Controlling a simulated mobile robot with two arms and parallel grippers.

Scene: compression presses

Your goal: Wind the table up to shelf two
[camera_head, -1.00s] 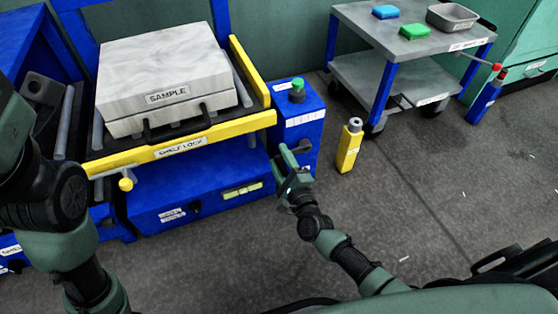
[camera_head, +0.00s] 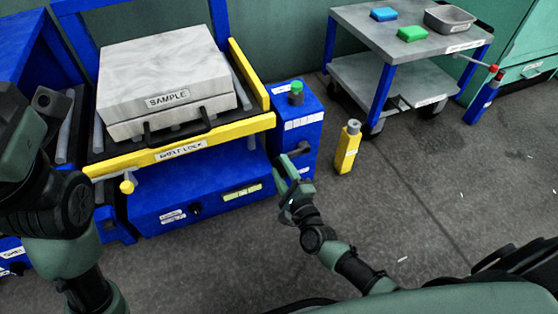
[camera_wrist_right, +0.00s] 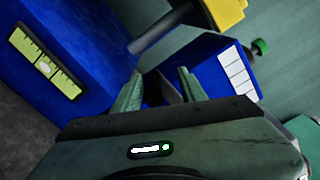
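The blue lift table (camera_head: 215,203) stands at the left, with a yellow front bar (camera_head: 180,151) labelled as a shelf lock. A pale block marked SAMPLE (camera_head: 165,75) lies on it. A blue box (camera_head: 303,125) with a green button (camera_head: 296,88) stands at the table's right. A dark handle (camera_head: 301,149) shows on this box, partly hidden by my right gripper. My right gripper (camera_head: 287,172) is beside it, low in front of the box. In the right wrist view the gripper's fingers (camera_wrist_right: 160,82) are apart, with a dark shape behind the gap; contact is unclear. My left gripper is out of view.
A yellow-tipped knob (camera_head: 127,186) sticks out below the yellow bar. Open floor lies at the right.

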